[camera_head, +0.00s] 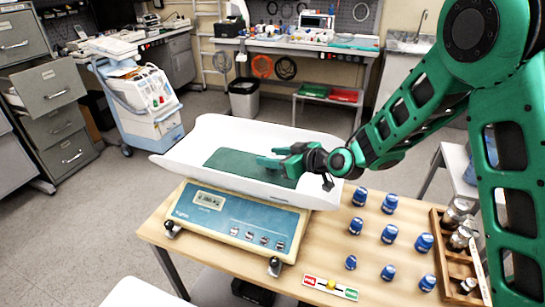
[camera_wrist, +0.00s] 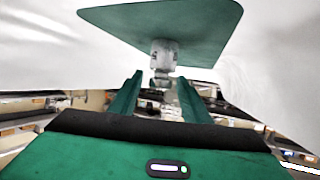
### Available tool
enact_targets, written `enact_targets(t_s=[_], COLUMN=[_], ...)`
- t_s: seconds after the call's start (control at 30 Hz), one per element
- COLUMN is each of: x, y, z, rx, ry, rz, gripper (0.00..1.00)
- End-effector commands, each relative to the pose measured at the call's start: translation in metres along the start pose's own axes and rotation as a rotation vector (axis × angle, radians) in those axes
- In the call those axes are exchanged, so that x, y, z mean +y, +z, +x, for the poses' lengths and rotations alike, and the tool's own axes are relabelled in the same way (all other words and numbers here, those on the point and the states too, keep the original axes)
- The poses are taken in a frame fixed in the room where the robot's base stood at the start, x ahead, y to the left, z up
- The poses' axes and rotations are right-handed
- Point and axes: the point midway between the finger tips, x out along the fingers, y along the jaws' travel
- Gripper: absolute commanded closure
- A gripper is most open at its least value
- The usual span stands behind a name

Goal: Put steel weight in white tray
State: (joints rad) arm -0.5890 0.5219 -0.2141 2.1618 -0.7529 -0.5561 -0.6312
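The white tray (camera_head: 215,130) lies on top of a blue and cream scale (camera_head: 235,222), with a dark green mat (camera_head: 225,160) in its bed. My gripper (camera_head: 268,160) reaches in from the right, low over the mat. In the wrist view a small steel weight (camera_wrist: 163,55) appears against the green mat (camera_wrist: 195,22), seemingly resting on it. My open gripper (camera_wrist: 160,78) has its fingertips on either side of the weight's near end, with gaps visible. The head view does not show this weight clearly.
Several blue-capped containers (camera_head: 389,233) stand on the wooden table (camera_head: 325,245) right of the scale. A wooden rack (camera_head: 450,265) with metallic weights is at the right edge. A red and green strip (camera_head: 330,287) lies at the front.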

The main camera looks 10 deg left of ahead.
Motion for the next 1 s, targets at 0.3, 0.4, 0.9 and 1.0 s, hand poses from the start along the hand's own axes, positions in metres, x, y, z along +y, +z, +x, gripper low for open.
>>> enact_targets(t_s=[0.3, 0.4, 0.9, 1.0], x=[-0.001, 0.0, 0.0, -0.001], y=[-0.002, -0.002, -0.002, -0.002], z=[-0.001, -0.007, -0.097, -0.109], rx=[0.001, 0.001, 0.001, 0.0], ry=[-0.001, 0.001, 0.001, 0.0], rz=[0.0, 0.0, 0.001, 0.001], gripper=[0.57, 0.57, 0.57, 0.57])
